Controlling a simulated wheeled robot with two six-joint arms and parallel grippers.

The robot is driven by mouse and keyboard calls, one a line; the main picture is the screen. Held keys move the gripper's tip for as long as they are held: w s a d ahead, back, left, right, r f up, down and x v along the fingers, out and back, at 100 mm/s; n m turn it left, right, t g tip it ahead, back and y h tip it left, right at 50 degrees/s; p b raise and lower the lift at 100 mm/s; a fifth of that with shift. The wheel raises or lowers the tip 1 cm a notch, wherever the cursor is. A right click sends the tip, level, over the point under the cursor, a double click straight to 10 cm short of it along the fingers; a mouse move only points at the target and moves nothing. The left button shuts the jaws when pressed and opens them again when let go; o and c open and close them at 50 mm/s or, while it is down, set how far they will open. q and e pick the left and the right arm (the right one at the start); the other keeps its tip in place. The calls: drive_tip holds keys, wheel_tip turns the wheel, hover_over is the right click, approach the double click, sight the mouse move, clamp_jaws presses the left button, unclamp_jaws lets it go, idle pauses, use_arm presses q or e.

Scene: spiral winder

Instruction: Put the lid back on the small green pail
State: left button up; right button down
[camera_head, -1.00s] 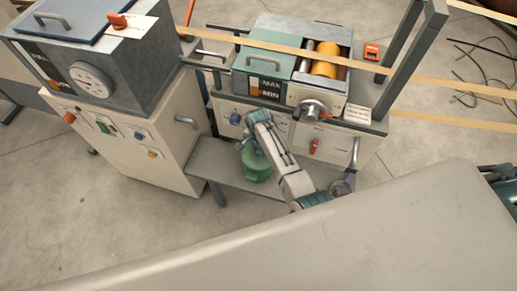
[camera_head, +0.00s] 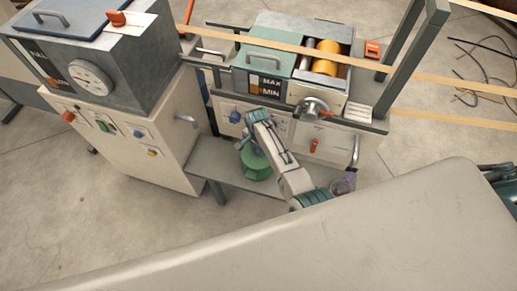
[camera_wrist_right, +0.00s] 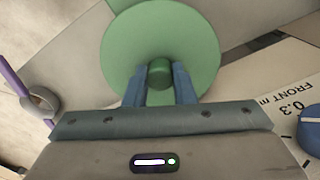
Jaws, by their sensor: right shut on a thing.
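The small green pail (camera_head: 258,174) stands on the low grey shelf in front of the winder, partly hidden by my right arm. My right gripper (camera_wrist_right: 160,75) is shut on the knob of the round green lid (camera_wrist_right: 118,48), seen from above in the right wrist view. In the head view the gripper (camera_head: 247,142) is over the pail. My left gripper is not in view.
The grey shelf (camera_head: 215,158) runs along the winder front (camera_head: 345,138), which has knobs and a red handle close behind my arm. A ring-shaped object with a purple part (camera_head: 343,184) sits right of the pail. A control cabinet (camera_head: 140,140) stands at the left.

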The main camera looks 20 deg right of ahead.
drive_tip(key=shift+f+p, duration=0.15)
drive_tip(key=shift+p, duration=0.45)
idle(1.7)
idle(0.4)
drive_tip(key=c, duration=0.7)
unclamp_jaws()
drive_tip(key=shift+o, duration=0.2)
drive_tip(key=shift+r+p, duration=0.35)
drive_tip(key=shift+p, duration=0.05)
drive_tip(key=shift+r+p, duration=3.2)
drive_tip(key=shift+p, duration=0.15)
drive_tip(key=shift+f, duration=0.1)
drive_tip(key=shift+c, duration=0.3)
